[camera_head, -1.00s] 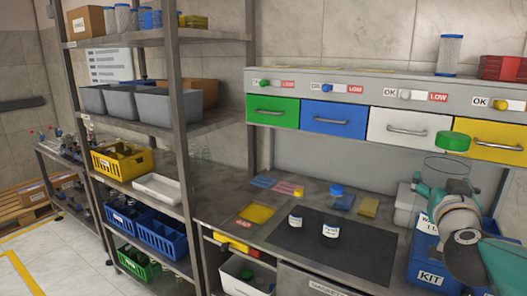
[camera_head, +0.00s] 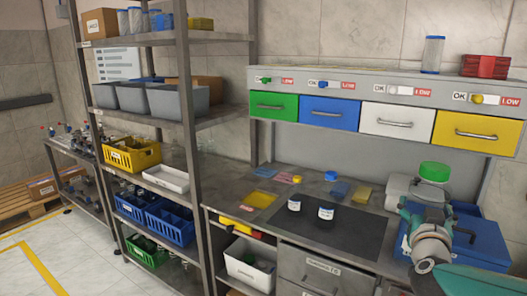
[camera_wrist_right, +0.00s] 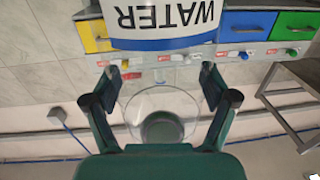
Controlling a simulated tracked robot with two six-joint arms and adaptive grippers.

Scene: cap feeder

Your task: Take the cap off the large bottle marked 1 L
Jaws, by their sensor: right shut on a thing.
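The large clear bottle (camera_wrist_right: 160,103) with a green cap (camera_head: 434,171) is in my right gripper (camera_head: 418,215) at the right of the head view. The cap is on the bottle's top. In the wrist view the bottle's WATER label (camera_wrist_right: 165,18) is upside down, and the gripper's fingers (camera_wrist_right: 160,85) are on either side of the glass. The right gripper is shut on the bottle. Much of the body is hidden behind the gripper in the head view, and no 1 L mark can be read. My left gripper is not in view.
A dark mat (camera_head: 340,232) on the bench bears two small labelled bottles (camera_head: 326,213). Coloured drawers (camera_head: 399,119) hang above. A shelf rack (camera_head: 189,160) stands left.

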